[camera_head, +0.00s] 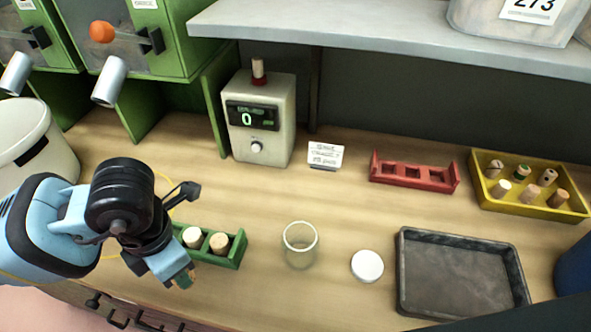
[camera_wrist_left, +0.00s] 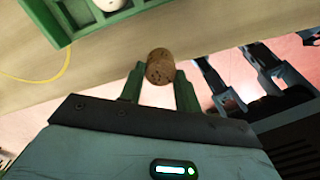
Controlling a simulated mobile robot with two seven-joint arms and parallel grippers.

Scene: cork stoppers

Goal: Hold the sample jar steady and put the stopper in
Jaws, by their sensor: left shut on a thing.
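My left gripper (camera_head: 186,277) is at the table's front edge, beside the green rack. In the left wrist view its green fingers (camera_wrist_left: 159,84) are shut on a brown speckled cork stopper (camera_wrist_left: 160,66). In the head view the held stopper is mostly hidden or too small to make out. The clear glass jar (camera_head: 300,247) stands upright and open to the right of the green rack, apart from the gripper. It looks empty.
The green rack (camera_head: 238,250) holds two pale stoppers. A white round lid (camera_head: 367,266) and a dark tray (camera_head: 460,310) lie right of the jar. A red rack (camera_head: 413,183), a yellow tray (camera_head: 484,201) of stoppers, a card (camera_head: 325,155) and a display box (camera_head: 262,150) stand behind.

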